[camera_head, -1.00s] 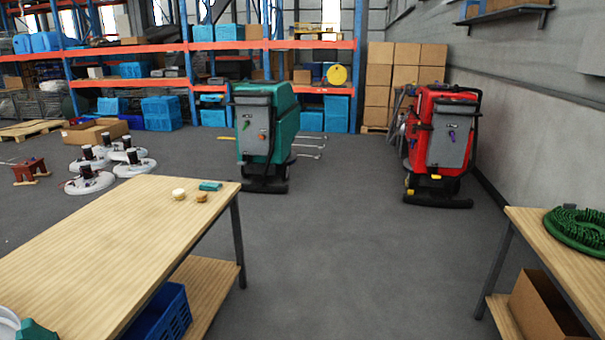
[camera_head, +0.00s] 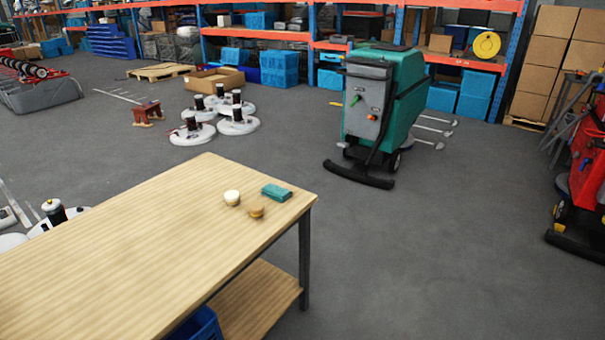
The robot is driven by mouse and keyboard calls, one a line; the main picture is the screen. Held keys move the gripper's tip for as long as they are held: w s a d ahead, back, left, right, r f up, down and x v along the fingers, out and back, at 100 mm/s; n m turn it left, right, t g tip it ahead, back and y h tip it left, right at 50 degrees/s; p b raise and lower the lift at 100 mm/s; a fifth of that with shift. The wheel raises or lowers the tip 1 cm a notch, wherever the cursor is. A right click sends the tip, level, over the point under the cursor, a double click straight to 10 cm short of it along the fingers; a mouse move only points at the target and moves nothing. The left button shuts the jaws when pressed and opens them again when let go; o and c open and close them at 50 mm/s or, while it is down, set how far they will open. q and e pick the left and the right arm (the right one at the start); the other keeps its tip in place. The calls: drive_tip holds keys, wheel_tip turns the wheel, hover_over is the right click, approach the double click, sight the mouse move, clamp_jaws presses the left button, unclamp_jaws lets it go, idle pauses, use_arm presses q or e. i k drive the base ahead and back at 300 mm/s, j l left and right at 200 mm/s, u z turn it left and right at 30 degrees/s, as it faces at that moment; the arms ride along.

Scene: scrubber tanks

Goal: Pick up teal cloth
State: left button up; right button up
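The teal cloth (camera_head: 276,192) is a small folded block. It lies flat on the wooden table (camera_head: 150,245) near the table's far right corner. A cream round knob-like object (camera_head: 232,198) and a tan one (camera_head: 256,211) sit just beside it, to its left and front. Neither of my grippers shows in the head view.
A teal scrubber machine (camera_head: 385,105) stands on the floor beyond the table, and a red one (camera_head: 590,165) is at the right edge. A blue crate (camera_head: 200,326) sits below the tabletop. Floor right of the table is clear.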

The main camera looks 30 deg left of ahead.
sight(277, 193)
drive_tip(key=i+l+u, duration=0.15)
drive_tip(key=i+u, duration=0.3)
drive_tip(key=i, duration=0.15)
drive_tip(key=i+l+u, duration=0.45)
drive_tip(key=i, duration=0.15)
drive_tip(key=i+l+u, duration=0.45)
drive_tip(key=i, duration=0.1)
